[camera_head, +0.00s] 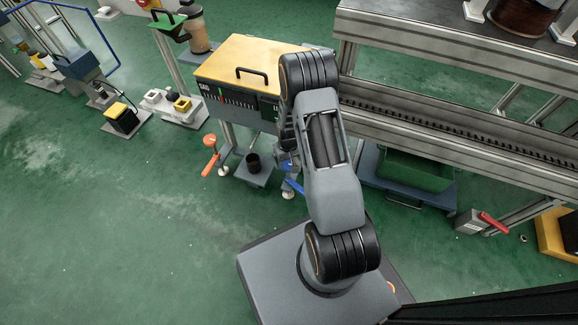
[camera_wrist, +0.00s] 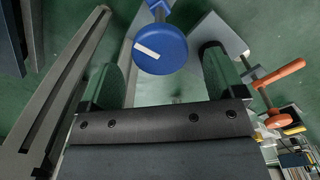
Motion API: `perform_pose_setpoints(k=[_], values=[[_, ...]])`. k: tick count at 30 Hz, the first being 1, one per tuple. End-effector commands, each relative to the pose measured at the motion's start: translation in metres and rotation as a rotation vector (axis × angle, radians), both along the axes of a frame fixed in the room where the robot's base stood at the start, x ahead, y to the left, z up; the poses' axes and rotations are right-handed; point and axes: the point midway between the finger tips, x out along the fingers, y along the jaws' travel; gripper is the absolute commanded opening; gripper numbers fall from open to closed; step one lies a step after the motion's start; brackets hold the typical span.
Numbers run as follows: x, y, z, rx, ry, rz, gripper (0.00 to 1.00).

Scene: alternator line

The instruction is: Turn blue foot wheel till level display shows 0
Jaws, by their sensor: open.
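The blue foot wheel (camera_wrist: 160,50), a round blue knob with a white mark, faces the camera at the top centre of the wrist view. It also shows in the head view (camera_head: 291,188), partly hidden by my arm. My gripper (camera_wrist: 160,62) is open, with one green-grey finger on each side of the wheel; I see gaps, and cannot tell the depth between them. In the head view my arm hides the gripper. A dark panel with small coloured marks (camera_head: 240,101), perhaps the level display, is on the front of the yellow-topped machine (camera_head: 248,60); its reading is too small to make out.
A conveyor frame (camera_head: 450,115) and a green bin (camera_head: 415,172) lie right.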

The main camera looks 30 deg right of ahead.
Motion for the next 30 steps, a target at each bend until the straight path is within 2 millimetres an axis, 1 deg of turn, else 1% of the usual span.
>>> perform_pose_setpoints(k=[1,6,12,20,30], values=[[0.000,0.000,-0.010,0.000,0.001,0.000,0.88],[0.000,0.000,-0.024,0.000,0.000,0.000,0.88],[0.000,0.000,-0.029,0.000,0.000,0.000,0.88],[0.000,0.000,-0.029,0.000,0.000,0.001,0.87],[0.000,0.000,-0.029,0.000,0.000,0.000,0.55]])
